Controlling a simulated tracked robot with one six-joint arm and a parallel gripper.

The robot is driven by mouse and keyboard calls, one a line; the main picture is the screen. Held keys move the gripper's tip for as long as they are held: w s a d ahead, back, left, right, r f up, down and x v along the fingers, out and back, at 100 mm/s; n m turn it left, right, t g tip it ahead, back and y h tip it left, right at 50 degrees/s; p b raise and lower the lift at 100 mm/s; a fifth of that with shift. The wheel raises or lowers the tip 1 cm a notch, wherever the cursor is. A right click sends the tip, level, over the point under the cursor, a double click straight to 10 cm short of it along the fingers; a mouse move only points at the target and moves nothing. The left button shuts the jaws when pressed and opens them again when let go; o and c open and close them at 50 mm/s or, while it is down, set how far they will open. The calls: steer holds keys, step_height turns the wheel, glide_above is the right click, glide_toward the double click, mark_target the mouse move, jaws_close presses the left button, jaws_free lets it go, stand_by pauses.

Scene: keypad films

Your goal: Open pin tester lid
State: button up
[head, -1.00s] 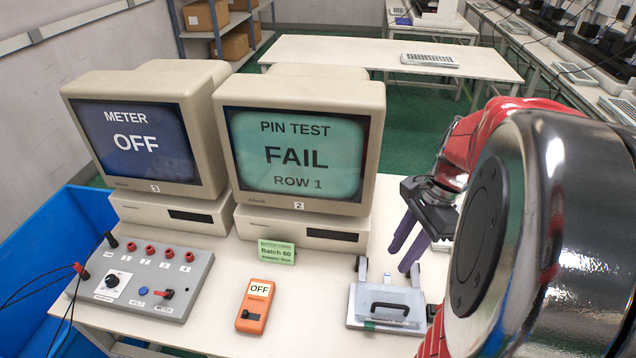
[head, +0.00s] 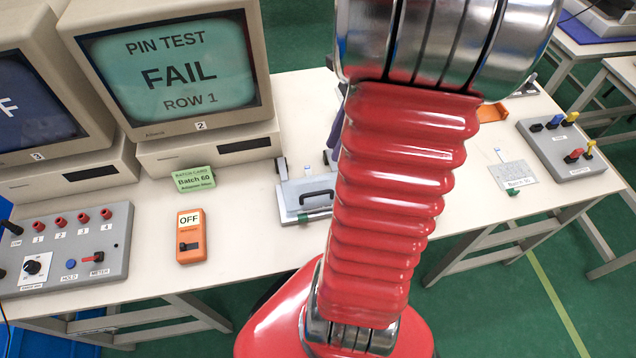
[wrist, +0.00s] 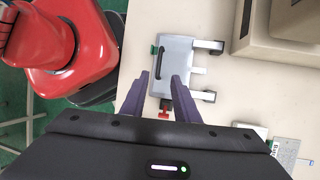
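The pin tester (head: 290,214) is a pale flat box on the table with a grey lid and a black bar handle (head: 317,198). The lid looks shut. My arm covers its right part in the head view. In the wrist view the tester (wrist: 176,62) shows whole, with its handle (wrist: 159,62) at the left and two black-ended posts at the right. My gripper (wrist: 159,78) is open and empty, its two purple fingers apart and pointing toward the tester's near end. In the head view my arm mostly hides the gripper; only some purple shows.
The monitor (head: 175,70) behind reads PIN TEST FAIL ROW 1. A green batch card (head: 194,180), an orange meter (head: 191,248) reading OFF and a grey switch panel (head: 68,252) stand left. A terminal block (head: 562,148) and small plate (head: 512,176) lie right.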

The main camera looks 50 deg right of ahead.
glide_above(318, 198)
step_height(318, 198, down, 12)
steer(key=shift+r, duration=0.1)
steer(key=shift+c, duration=0.4)
jaws_close()
stand_by(0.5)
